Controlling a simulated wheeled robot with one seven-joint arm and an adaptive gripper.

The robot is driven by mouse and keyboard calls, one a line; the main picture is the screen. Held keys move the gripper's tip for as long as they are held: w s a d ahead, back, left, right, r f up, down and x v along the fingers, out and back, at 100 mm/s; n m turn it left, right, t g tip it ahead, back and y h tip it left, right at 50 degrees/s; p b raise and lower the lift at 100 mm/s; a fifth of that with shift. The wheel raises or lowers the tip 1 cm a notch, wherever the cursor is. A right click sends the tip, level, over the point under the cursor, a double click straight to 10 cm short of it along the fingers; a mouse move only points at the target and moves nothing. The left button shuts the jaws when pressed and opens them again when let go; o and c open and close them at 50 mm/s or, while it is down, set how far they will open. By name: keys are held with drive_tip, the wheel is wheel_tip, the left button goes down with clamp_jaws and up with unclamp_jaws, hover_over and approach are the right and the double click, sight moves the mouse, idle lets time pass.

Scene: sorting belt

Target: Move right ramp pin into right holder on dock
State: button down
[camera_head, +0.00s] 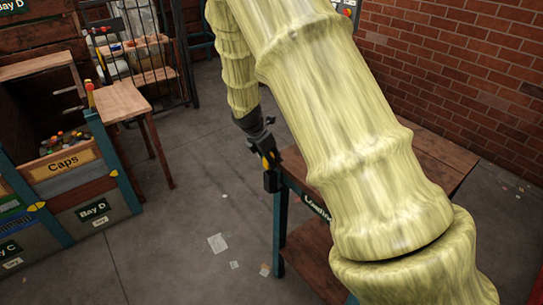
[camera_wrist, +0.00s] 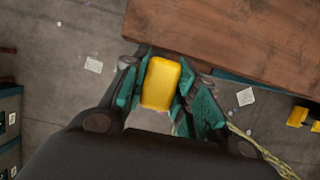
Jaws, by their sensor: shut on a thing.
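My gripper (camera_wrist: 157,95) is shut on a yellow block-like piece, which I take to be the pin (camera_wrist: 160,84), between its green finger pads. In the head view my gripper (camera_head: 269,172) hangs at the left end of the wooden-topped loading table (camera_head: 440,153), probably the dock, whose sign reads "Loading". In the wrist view the held pin shows just off the edge of a wooden top (camera_wrist: 225,35), over floor. I cannot tell whether they touch. My arm hides much of the table in the head view, and I cannot make out a right holder.
A brick wall (camera_head: 470,50) closes the right. Scraps of paper (camera_head: 217,243) lie on otherwise open floor left of the loading table.

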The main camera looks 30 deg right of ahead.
drive_tip(key=shift+f, duration=0.4)
drive_tip(key=c, duration=1.1)
unclamp_jaws()
drive_tip(key=shift+o, duration=0.2)
drive_tip(key=v, duration=1.2)
drive_tip(key=shift+f, duration=0.1)
